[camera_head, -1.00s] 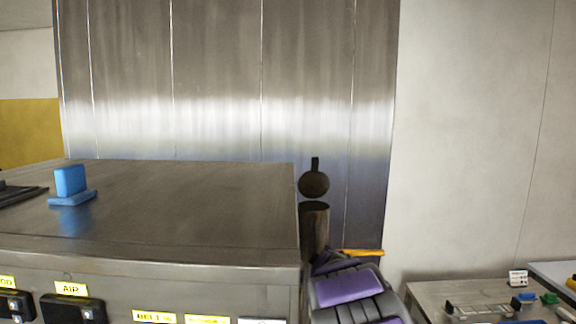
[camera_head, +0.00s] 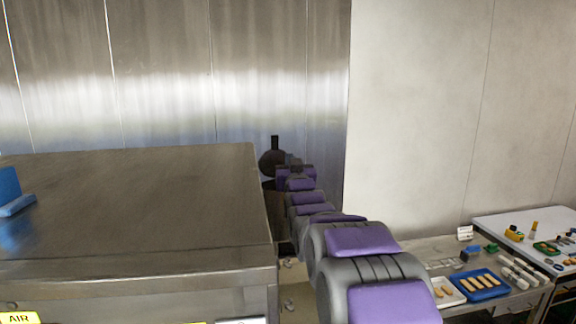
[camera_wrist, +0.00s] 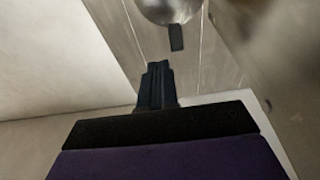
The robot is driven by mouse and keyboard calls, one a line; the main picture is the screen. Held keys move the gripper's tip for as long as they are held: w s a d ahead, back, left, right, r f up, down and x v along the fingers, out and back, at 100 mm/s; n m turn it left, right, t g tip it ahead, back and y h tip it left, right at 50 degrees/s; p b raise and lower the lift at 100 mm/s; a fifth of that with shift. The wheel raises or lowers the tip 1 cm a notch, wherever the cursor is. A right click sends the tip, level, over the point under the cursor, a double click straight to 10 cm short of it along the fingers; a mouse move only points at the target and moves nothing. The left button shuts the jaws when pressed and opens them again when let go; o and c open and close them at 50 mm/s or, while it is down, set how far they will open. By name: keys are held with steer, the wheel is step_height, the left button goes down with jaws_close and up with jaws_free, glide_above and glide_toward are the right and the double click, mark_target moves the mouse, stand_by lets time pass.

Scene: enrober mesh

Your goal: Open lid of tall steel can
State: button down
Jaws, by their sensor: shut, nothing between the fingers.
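The tall steel can (camera_head: 269,184) stands beyond the right side of the big steel machine, mostly hidden by my arm and the machine. Its round lid (camera_head: 268,163) stands tilted up above the can's mouth, with a dark tab (camera_head: 275,142) pointing up. My gripper (camera_head: 292,160) is just right of the lid in the head view, small and partly hidden by my arm. In the wrist view, my gripper's fingers (camera_wrist: 158,72) are together and empty. There a rounded steel surface (camera_wrist: 170,8), seemingly the lid, with its dark tab (camera_wrist: 176,37) appears ahead, apart from the fingertips.
The steel machine (camera_head: 140,200) fills the left, close beside my arm, with a blue block (camera_head: 10,192) on top. A steel wall (camera_head: 170,80) stands behind. On the right are tables with a blue tray (camera_head: 481,294) and small items.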

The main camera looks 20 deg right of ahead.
steer(key=p, duration=0.1)
glide_toward(275, 142)
steer(key=w, duration=0.2)
steer(key=shift+r+p+x, duration=0.15)
steer(key=shift+p+x, duration=0.15)
steer(key=shift+x, duration=0.9)
steer(key=shift+r+p+x, duration=0.2)
steer(key=shift+p+x, duration=0.1)
steer(key=shift+x, duration=0.9)
steer(key=shift+g, duration=0.7)
steer(key=w+d+p, duration=0.2)
steer(key=w, duration=0.1)
steer(key=shift+w+d+r, duration=0.1)
steer(key=shift+d+r, duration=0.2)
steer(key=shift+r, duration=0.05)
steer(key=shift+s+a+r, duration=0.15)
steer(key=shift+s+a, duration=0.1)
steer(key=shift+a, duration=0.15)
steer(key=shift+s+a+f+b, duration=0.25)
steer(key=shift+s+a+b, duration=0.05)
steer(key=shift+s, duration=0.05)
steer(key=d+r+b+v, duration=0.1)
steer(key=b+v, duration=0.2)
steer(key=v, duration=0.9)
steer(key=shift+s+a+r+b, duration=0.15)
steer(key=shift+s+r+b, duration=0.2)
steer(key=shift+s+r, duration=0.25)
